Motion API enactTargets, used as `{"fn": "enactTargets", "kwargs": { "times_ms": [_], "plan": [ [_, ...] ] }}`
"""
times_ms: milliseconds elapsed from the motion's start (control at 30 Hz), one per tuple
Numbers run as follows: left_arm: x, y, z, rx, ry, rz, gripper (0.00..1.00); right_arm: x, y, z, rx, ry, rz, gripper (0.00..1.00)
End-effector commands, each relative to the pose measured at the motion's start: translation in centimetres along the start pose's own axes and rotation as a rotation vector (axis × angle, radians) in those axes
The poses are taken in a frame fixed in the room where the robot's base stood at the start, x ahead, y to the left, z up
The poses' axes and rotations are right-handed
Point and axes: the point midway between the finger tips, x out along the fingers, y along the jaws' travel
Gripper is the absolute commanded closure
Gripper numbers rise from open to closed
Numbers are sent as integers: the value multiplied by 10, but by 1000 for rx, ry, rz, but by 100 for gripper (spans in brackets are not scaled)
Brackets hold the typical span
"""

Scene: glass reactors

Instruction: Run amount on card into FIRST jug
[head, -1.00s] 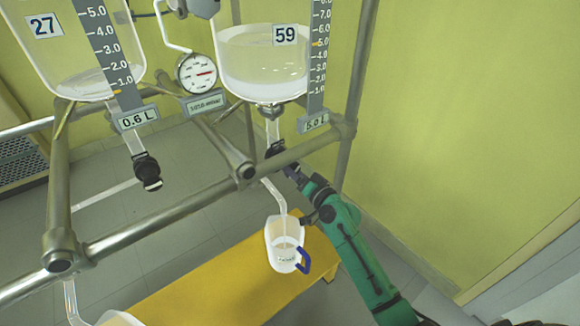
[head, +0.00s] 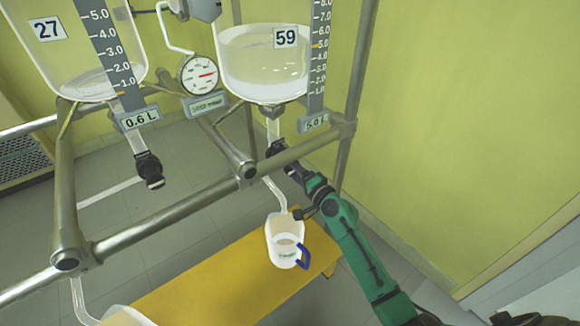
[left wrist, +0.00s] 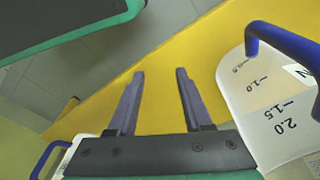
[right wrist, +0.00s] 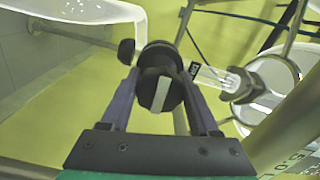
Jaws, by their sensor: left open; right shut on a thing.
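Glass vessel 59 (head: 265,68) at the centre holds clear liquid; its plate (head: 314,123) reads 5.0 L. My right gripper (head: 296,170) is shut on the black valve knob under it, and the knob (right wrist: 158,90) fills the middle of the right wrist view. A clear jug with a blue handle (head: 285,245) stands on the yellow bench below that outlet; its label is too small to read. My left gripper (left wrist: 160,75) is open and empty above the bench. A graduated jug (left wrist: 275,105) is to its right. Any flow is unclear, and no card is visible.
Vessel 27 (head: 85,55) at the left has a 0.6 L plate (head: 138,120) and its own black valve (head: 149,170). Metal frame bars (head: 170,215) cross in front. Another jug (head: 125,317) shows partly at the bottom left. The yellow bench (head: 215,285) is clear between the jugs.

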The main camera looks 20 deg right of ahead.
Motion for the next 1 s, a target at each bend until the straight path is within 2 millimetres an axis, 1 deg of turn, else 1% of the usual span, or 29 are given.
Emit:
{"fn": "enactTargets", "kwargs": {
  "times_ms": [300,333,367,400,667,767,867,967,1000],
  "plan": [
    [0,0,0,1,0,0,50,0,1,0,1,2,2,94],
    [0,0,0,1,0,0,50,0,1,0,1,2,2,34],
    [0,0,0,1,0,0,50,0,1,0,1,2,2,23],
    [0,0,0,1,0,0,50,0,1,0,1,1,1,8],
    [0,0,0,0,-1,0,50,0,0,0,0,1,1,8],
    [0,0,0,0,0,0,50,-3,1,0,0,1,2,8],
    [-1,0,-1,0,4,0,50,-14,2,0,0,1,3,8],
    [0,-1,-1,-1,6,-2,50,-35,1,0,-1,-1,4,8],
    [3,-1,0,-1,3,-2,50,-45,2,0,-2,1,4,8]
  ]
}}
